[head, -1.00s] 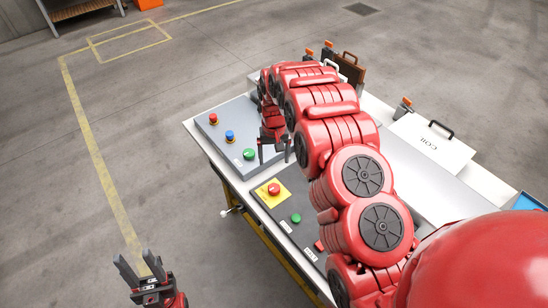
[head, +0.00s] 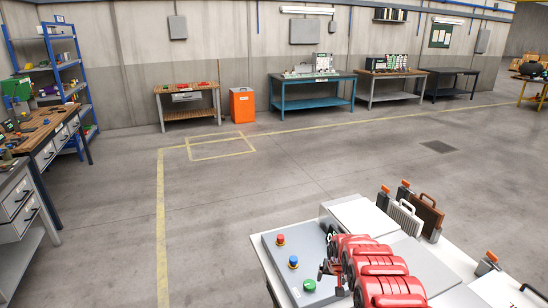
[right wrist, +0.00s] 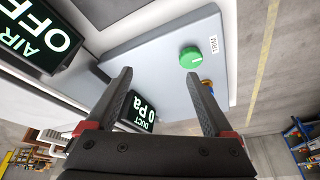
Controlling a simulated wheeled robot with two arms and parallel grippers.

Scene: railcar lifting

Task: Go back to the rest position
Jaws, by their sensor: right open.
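My right gripper (head: 329,279) is at the right side of the grey control panel (head: 271,256) in the head view. Its red arm comes in from the lower right. In the right wrist view the gripper (right wrist: 163,85) has its two dark fingers spread, with nothing between them. A green knob (right wrist: 192,58) labelled TRIM lies beyond the fingers, apart from them. The panel carries red (head: 280,239), blue (head: 293,262) and green (head: 309,285) controls in the head view. My left gripper is not in view.
A worktop (head: 463,296) with cases and grey boxes extends right of the panel. Displays reading DUCT 0 Pa (right wrist: 141,112) and AIR OFF (right wrist: 38,35) show in the wrist view. Benches, shelves and an orange bin (head: 242,105) stand farther off. The floor between is clear.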

